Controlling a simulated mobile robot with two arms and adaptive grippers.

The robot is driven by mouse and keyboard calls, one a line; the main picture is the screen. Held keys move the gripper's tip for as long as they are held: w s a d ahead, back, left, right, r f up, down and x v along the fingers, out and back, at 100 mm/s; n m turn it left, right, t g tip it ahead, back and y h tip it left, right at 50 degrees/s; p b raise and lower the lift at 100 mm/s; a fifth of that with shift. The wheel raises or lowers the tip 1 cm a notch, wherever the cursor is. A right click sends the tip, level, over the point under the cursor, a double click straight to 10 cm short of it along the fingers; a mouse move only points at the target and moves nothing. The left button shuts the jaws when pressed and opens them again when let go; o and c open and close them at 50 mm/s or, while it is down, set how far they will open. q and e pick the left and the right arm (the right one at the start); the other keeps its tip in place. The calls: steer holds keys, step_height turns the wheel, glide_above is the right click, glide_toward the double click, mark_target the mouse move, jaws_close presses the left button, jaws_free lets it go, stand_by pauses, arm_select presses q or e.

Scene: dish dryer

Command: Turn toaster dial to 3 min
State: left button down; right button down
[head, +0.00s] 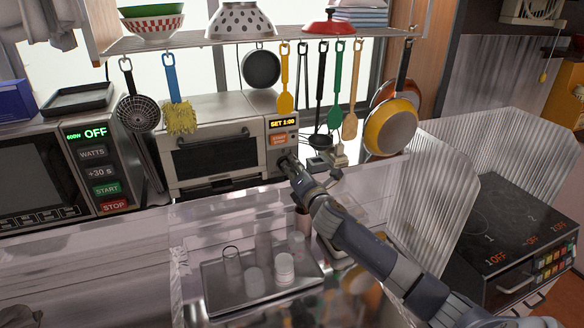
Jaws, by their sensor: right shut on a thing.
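The toaster oven (222,150) stands at the back of the counter, left of the middle in the head view, with its glass door shut. Its small display (284,124) reads "SET 1:00" in yellow, above an orange start/stop button (279,140). My right gripper (286,162) is at the lower right of the toaster's front panel, shut on the toaster dial, which it mostly hides. My right arm reaches in from the lower right. My left gripper is not in view.
A microwave (112,164) stands to the left. A dish dryer tray (222,299) with several cups is in front of the toaster. Utensils and pans, including a yellow pan (390,127), hang above and to the right. A stove (507,235) is at the right.

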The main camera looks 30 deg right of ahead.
steer(key=m, duration=0.3)
steer(key=f+m, duration=0.1)
steer(key=m, duration=0.7)
steer(key=shift+d+f, duration=0.15)
steer(key=shift+f, duration=0.05)
stand_by(0.4)
steer(key=c, duration=1.7)
jaws_free()
steer(key=v, duration=1.2)
steer(key=shift+s+f, duration=0.1)
steer(key=shift+f, duration=0.1)
